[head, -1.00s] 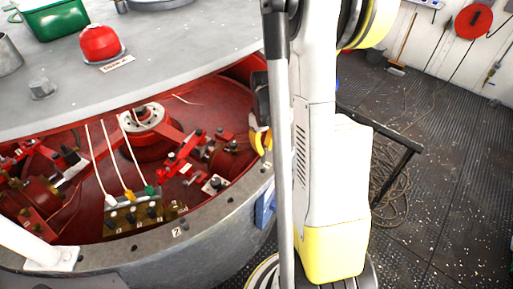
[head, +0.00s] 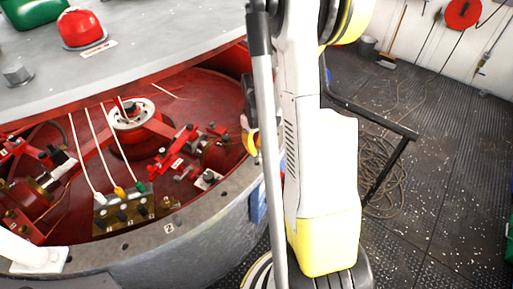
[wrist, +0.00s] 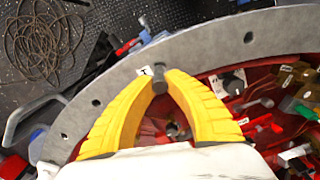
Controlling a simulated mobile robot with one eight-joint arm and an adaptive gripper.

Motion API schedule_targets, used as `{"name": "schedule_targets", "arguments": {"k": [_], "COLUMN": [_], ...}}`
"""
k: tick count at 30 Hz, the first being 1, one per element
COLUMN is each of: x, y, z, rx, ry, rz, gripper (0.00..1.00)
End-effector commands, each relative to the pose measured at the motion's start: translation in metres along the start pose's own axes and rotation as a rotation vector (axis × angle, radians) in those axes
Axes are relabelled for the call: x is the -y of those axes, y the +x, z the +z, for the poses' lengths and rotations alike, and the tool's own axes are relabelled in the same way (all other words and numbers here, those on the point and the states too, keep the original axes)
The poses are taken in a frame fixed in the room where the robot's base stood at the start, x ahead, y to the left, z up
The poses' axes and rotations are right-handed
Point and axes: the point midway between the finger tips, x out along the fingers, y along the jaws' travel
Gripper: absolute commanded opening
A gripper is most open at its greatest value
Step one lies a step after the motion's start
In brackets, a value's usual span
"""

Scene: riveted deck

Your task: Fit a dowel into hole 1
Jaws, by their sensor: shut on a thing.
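My gripper (wrist: 160,76) has two yellow fingers that meet around a small grey dowel (wrist: 159,86) in the wrist view. The dowel is over the inner edge of the grey flange (wrist: 205,48), and the fingers hide part of it. A white label (wrist: 144,71) lies on the flange just left of the fingertips; its number is too small to read for sure. Whether the dowel's lower end touches a hole is hidden.
Open holes (wrist: 248,37) show along the flange. Inside the red housing (head: 205,100) are red clamps (head: 173,160) and a brass block with cables (head: 122,212). A grey deck (head: 140,42) overhangs it. A coiled rope (wrist: 40,40) lies on the floor outside.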

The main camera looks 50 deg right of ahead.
Motion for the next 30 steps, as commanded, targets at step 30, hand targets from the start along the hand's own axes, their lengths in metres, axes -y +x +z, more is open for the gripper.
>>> {"name": "schedule_targets", "arguments": {"k": [30], "x": [0.0], "y": [0.02], "z": [0.0], "rx": [0.0], "ry": [0.0], "rz": [0.0], "gripper": [0.0]}}
